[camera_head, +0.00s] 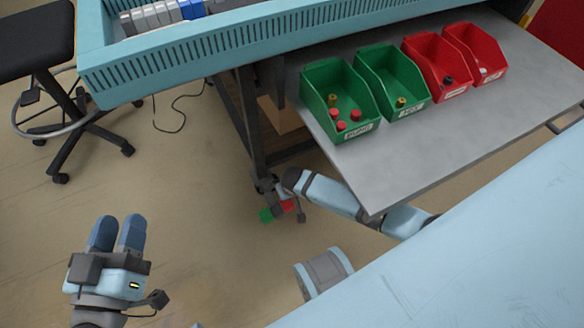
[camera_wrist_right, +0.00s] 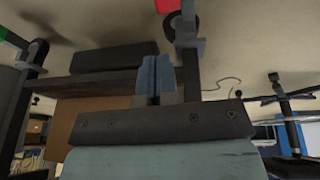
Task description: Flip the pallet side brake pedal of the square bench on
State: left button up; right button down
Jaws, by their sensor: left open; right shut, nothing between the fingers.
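The brake pedal at the foot of the bench's dark leg has a green part (camera_head: 267,215) and a red part (camera_head: 288,206), low near the floor. In the right wrist view the red part (camera_wrist_right: 167,5) shows at the top edge. My right arm reaches under the grey shelf to this foot. My right gripper (camera_wrist_right: 157,75) is shut and empty, its fingers together in front of the bench's dark frame; contact with the pedal cannot be told. My left gripper (camera_head: 117,232) is open and empty above the floor, far left of the pedal.
The blue bench tray (camera_head: 180,65) lies above the leg. A grey shelf (camera_head: 440,140) overhangs my right arm and carries green bins (camera_head: 338,98) and red bins (camera_head: 436,64). A black stool (camera_head: 40,45) stands at left. The floor between stool and leg is largely clear.

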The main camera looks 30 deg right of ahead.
jog(key=b, duration=0.4)
send_over(292, 204)
jog(key=s+a, duration=0.1)
notch_tip(292, 204, down, 6)
jog(key=b+x, duration=0.1)
jog(key=x, duration=0.1)
jog(key=b+x, duration=0.3)
jog(key=x, duration=0.2)
jog(key=shift+s+d+b, duration=0.1)
jog(key=shift+s+b, duration=0.2)
jog(key=shift+s, duration=0.1)
pick_arm(q)
jog(key=w+f+m, duration=0.1)
jog(key=w+a+f+m, duration=0.1)
jog(key=m, duration=0.1)
jog(key=f+m, duration=0.1)
jog(key=f, duration=0.1)
jog(key=shift+w+a+h, duration=0.2)
jog(key=shift+w+h, duration=0.2)
pick_arm(e)
jog(key=shift+d+f, duration=0.1)
jog(key=shift+f, duration=0.25)
jog(key=shift+s+r, duration=0.1)
